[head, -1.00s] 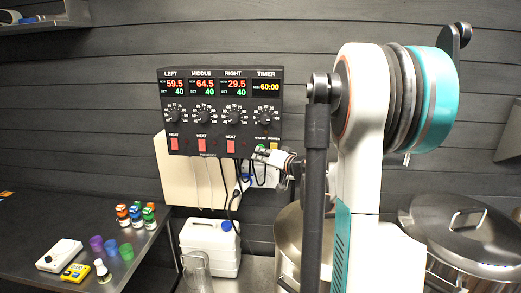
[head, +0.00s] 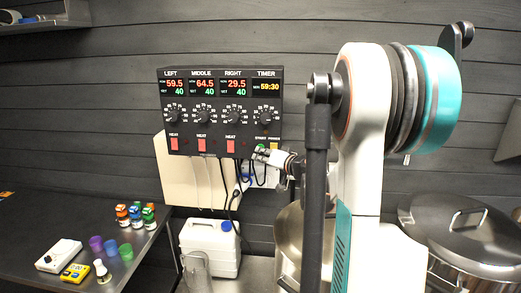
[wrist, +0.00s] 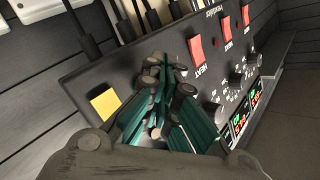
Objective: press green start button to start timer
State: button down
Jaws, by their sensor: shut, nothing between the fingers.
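The black control panel (head: 219,112) hangs on the wall in the head view. Its timer display (head: 268,86) at the upper right reads 59:30. The START label and the yellow power button (head: 274,147) are below it, at the panel's lower right. My gripper (head: 262,153) is shut and empty, with its tips at the START position. In the wrist view my gripper's shut fingers (wrist: 162,66) reach to the panel between the yellow button and a red heat switch. They hide the green start button there; whether the tips touch it I cannot tell.
Red heat switches (head: 202,145) and knobs line the panel left of the gripper. Cables hang below it. A white canister (head: 210,247) stands below, and a lidded steel pot (head: 465,240) is at right. Small bottles and devices lie on the left table (head: 40,220).

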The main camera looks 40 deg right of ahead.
jog(key=shift+s+a, duration=0.35)
jog(key=shift+a, duration=0.1)
jog(key=s+a, duration=0.1)
jog(key=a, duration=0.1)
jog(key=s+a, duration=0.1)
jog(key=s, duration=0.1)
jog(key=shift+s+a, duration=0.15)
jog(key=shift+a, duration=0.2)
dwell(0.8)
